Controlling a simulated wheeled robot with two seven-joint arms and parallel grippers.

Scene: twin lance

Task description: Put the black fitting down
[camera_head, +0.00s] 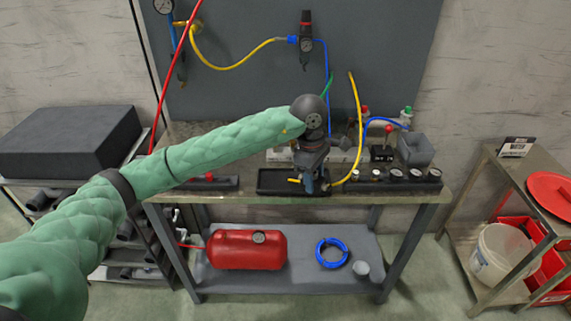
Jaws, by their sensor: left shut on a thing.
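My left arm, in a green sleeve, reaches in from the left over the workbench. My left gripper (311,186) points down above the right part of a shallow black tray (270,190) on the bench. It is shut on the black fitting, which is small and mostly hidden by the gripper; I cannot tell whether it touches the tray. A small yellow piece shows beside the fingers. My right gripper is not in view.
Gauges (395,174) in a black strip stand right of the tray, with a grey block (415,150) behind. A yellow hose (357,130) rises close to the gripper's right. A red tank (247,250) and a blue coil (331,253) lie on the lower shelf.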

